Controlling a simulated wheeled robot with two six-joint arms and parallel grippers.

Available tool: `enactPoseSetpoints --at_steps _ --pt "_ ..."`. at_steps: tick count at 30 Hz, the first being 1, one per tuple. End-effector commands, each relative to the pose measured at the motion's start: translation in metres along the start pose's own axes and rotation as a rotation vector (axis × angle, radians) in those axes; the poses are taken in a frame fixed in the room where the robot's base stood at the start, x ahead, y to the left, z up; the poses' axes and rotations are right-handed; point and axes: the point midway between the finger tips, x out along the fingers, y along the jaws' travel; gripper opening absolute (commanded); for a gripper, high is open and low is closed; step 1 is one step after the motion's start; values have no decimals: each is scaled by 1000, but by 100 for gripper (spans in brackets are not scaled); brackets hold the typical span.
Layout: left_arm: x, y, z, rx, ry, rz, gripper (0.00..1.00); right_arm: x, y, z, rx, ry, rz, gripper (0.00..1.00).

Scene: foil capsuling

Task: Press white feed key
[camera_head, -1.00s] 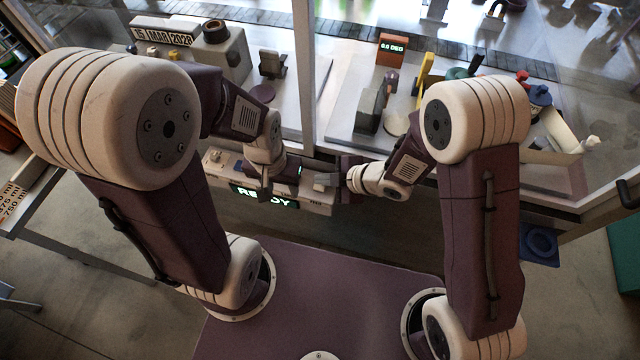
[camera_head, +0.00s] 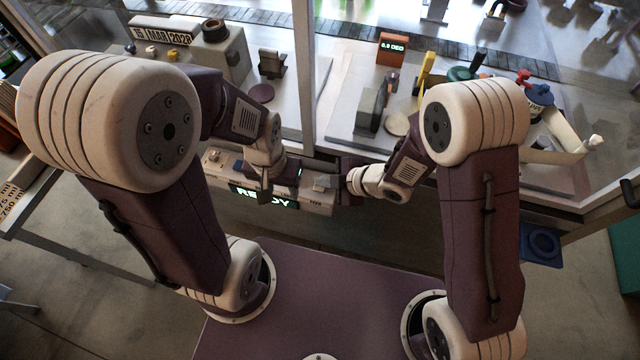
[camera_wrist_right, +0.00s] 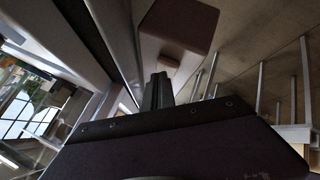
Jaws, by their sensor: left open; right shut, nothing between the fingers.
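A pale control panel (camera_head: 318,205) with a lit green READY display (camera_head: 262,197) runs along the near edge of the bench in the head view. My right gripper (camera_head: 324,183) is shut and empty over the panel's right part. My left gripper (camera_head: 265,188) is open above the display.
A window post (camera_head: 304,70) rises behind the panel. A side table (camera_head: 30,205) is at the left. The floor before the panel is clear.

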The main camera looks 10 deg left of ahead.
Motion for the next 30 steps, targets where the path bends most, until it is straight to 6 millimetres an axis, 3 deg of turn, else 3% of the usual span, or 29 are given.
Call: enactPoseSetpoints --at_steps 17,30 --pt "3 0 0 0 0 0 47 3 -2 2 0 -1 -1 0" --pt "-14 0 -2 0 0 0 47 -11 8 -8 0 -1 -1 0"
